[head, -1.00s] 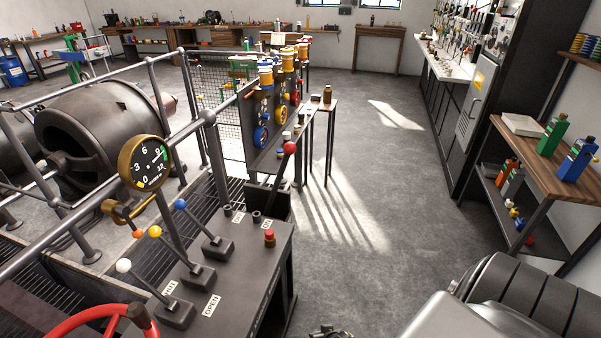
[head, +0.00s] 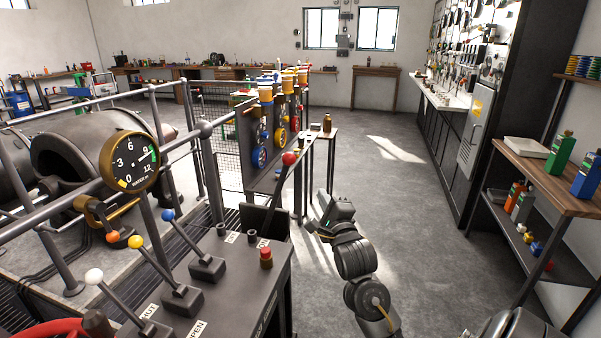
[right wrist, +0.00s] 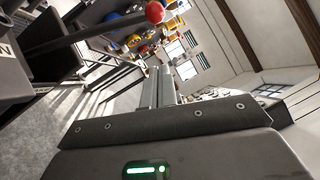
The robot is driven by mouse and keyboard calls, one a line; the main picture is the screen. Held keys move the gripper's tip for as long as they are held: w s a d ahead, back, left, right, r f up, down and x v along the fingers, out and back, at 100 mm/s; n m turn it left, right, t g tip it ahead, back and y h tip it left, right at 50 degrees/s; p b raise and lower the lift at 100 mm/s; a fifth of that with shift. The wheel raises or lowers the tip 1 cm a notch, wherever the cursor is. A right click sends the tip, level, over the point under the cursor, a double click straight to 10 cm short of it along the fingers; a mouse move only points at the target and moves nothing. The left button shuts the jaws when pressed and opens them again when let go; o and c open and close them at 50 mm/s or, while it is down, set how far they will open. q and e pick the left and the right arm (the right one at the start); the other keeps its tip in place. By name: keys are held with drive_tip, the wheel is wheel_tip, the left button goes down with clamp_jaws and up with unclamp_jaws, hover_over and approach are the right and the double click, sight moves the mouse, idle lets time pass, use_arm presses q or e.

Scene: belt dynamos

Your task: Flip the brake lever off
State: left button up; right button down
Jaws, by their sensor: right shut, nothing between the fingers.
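A lever with a red ball knob (head: 289,158) stands at the far end of the dark control console (head: 225,275). Levers with blue (head: 168,215), yellow (head: 136,241) and white (head: 94,276) knobs stand nearer on the console, tilted toward the left. My right gripper (head: 322,193) is shut and empty, just right of the console and the red-knobbed lever, touching neither. My left gripper is out of view.
A red push button (head: 266,258) sits on the console. A pressure gauge (head: 130,161) and pipe railing stand at left. A panel with coloured valves (head: 262,150) rises behind the red knob. A wooden shelf (head: 560,190) is at right. The floor between is clear.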

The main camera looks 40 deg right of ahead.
drive_tip(key=shift+w, duration=0.1)
